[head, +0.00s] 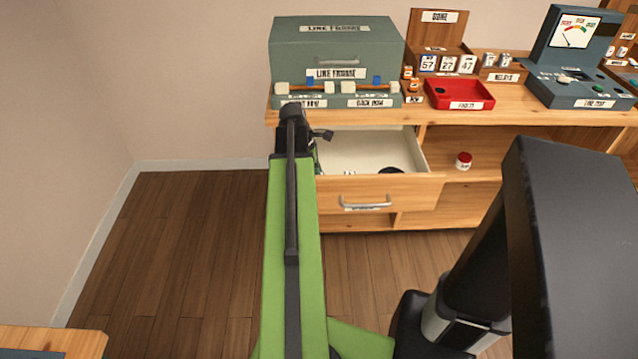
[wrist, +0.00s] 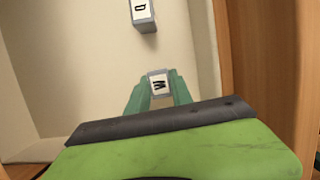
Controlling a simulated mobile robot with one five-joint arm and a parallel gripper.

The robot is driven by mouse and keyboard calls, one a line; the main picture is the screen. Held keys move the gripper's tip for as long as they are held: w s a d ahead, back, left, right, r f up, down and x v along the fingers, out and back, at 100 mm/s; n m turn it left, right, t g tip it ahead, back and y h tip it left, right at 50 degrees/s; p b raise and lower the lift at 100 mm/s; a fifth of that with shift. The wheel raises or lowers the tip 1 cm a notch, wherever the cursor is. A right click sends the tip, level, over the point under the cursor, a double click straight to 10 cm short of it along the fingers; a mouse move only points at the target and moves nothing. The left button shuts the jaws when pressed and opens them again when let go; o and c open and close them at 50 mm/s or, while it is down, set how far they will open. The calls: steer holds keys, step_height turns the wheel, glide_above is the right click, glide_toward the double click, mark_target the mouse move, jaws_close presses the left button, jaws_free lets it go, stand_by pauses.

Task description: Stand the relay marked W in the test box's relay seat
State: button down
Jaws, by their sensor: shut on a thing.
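In the wrist view, my gripper (wrist: 158,96) is shut on a small grey relay (wrist: 158,83) with a white label, whose letter is turned sideways and looks like W. It is over the pale inside of the open drawer (head: 350,152). A second relay marked D (wrist: 143,14) lies apart from it, farther into the drawer. In the head view my arm hides the held relay and most of my gripper. The test box (head: 568,85), teal with a dial on its raised back, stands at the right end of the counter. I cannot make out its relay seat clearly.
The drawer front (head: 385,192) juts out below the counter, and its walls rise close around my gripper. The grey line frame case (head: 336,45), a red tray (head: 459,92) and a relay rack (head: 503,68) stand on the counter. A red-and-white jar (head: 464,160) is on the shelf.

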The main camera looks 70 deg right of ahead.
steer(key=shift+w+r+p, duration=0.15)
steer(key=shift+r+p, duration=2.55)
steer(key=shift+r, duration=0.2)
